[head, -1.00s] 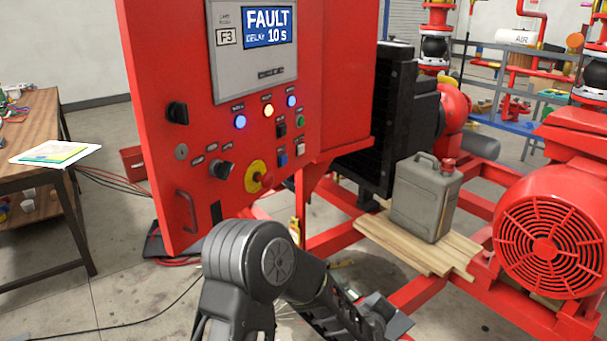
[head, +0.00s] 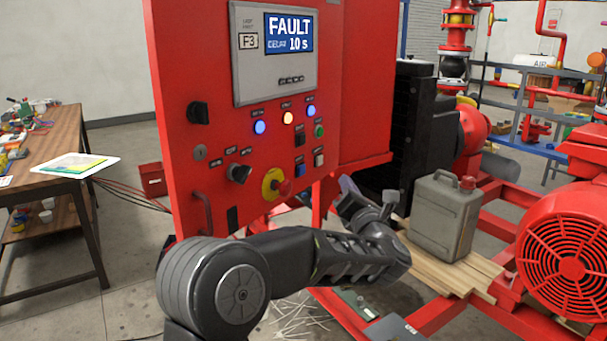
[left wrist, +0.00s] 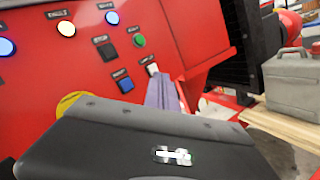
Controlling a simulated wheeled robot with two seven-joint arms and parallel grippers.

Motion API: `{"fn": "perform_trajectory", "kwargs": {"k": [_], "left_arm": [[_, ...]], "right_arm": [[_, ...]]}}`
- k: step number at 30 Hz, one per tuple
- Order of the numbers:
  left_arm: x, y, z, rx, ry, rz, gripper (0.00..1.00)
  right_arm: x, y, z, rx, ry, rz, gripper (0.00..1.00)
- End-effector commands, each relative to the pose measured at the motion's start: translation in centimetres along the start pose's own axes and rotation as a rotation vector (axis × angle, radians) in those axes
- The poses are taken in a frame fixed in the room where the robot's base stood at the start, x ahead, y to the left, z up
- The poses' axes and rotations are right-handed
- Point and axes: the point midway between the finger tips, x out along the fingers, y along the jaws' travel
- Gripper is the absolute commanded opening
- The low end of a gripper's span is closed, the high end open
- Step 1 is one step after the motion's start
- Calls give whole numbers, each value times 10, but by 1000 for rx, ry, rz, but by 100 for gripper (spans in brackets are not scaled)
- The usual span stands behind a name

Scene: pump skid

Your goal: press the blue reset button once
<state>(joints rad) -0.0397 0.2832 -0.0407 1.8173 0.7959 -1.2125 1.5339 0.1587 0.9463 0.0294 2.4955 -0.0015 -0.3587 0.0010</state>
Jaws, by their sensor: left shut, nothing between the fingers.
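The blue button (head: 300,169) is on the lower right of the red panel (head: 220,160), under a black switch and left of a white button. It also shows in the left wrist view (left wrist: 125,85), with a small unreadable label above it. My left gripper (head: 347,184) is shut and empty. It is right of and slightly below the blue button, apart from it in the picture. In the left wrist view its fingers (left wrist: 161,90) reach up near the panel's lower right, right of the button. The gap to the panel is hard to judge. My right gripper is not in view.
A green button (head: 319,131), a white button (head: 319,158) and a black switch (head: 299,140) surround the blue one. A red-on-yellow emergency stop (head: 276,185) is lower left. The display (head: 289,33) reads FAULT, DELAY 10 s. A grey jerrycan (head: 443,218) stands on planks at right.

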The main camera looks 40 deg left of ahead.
Motion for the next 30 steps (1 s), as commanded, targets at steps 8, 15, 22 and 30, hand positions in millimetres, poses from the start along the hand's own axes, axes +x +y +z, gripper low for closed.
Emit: {"fn": "perform_trajectory", "kwargs": {"k": [8, 15, 22, 30], "left_arm": [[0, 0, 0, 0, 0, 0, 0], [6, 5, -3, 1, 1, 2, 0], [22, 18, -14, 3, 2, 2, 0], [46, 32, -37, 2, 1, 2, 0]], "right_arm": [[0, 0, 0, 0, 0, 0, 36], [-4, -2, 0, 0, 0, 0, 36], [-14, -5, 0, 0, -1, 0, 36], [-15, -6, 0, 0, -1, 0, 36]]}}
